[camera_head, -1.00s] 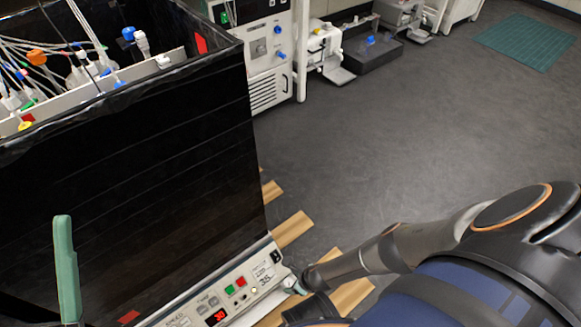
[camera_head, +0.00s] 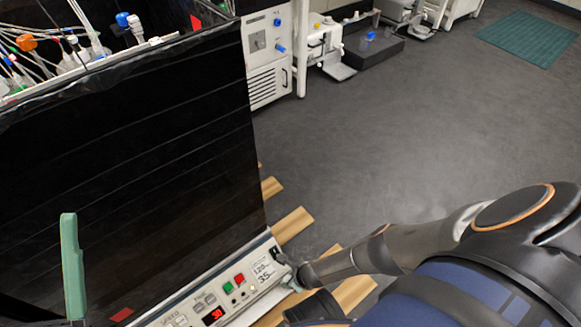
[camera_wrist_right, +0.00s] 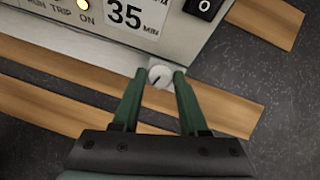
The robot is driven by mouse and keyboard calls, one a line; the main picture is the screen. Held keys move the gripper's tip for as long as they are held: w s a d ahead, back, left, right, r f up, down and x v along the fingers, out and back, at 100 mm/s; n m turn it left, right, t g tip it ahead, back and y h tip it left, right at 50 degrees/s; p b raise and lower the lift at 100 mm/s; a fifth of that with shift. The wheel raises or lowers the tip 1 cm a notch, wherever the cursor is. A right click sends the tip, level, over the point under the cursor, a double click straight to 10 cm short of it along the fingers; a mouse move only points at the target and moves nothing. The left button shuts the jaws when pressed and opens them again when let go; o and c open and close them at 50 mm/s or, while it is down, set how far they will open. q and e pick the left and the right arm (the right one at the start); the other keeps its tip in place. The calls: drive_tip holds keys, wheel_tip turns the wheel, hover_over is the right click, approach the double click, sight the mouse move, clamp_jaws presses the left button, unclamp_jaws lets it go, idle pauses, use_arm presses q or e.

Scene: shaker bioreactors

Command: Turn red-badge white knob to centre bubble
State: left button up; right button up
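A white round knob (camera_wrist_right: 160,76) with a dark line on its top sits at the foot of the shaker's control panel in the right wrist view. My right gripper (camera_wrist_right: 161,73) has its two green fingers on either side of the knob, with narrow gaps seeming to show, so it looks open around it. In the head view my right gripper (camera_head: 292,283) is small and partly hidden at the panel's right corner. One green finger of my left gripper (camera_head: 70,262) shows at the lower left; its opening cannot be told. I see no bubble level, and no red badge beside this knob.
The black-walled shaker (camera_head: 130,150) with tubing on top fills the left. Its control panel (camera_head: 225,290) has a red display and red and green buttons. Wooden slats (camera_head: 291,225) lie under it. Open grey floor (camera_head: 400,140) lies to the right.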

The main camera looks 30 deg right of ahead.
clamp_jaws()
drive_tip(key=m+h, duration=0.1)
drive_tip(key=m, duration=0.2)
drive_tip(key=shift+a, duration=0.1)
idle(0.4)
drive_tip(key=shift+o, duration=2.3)
unclamp_jaws()
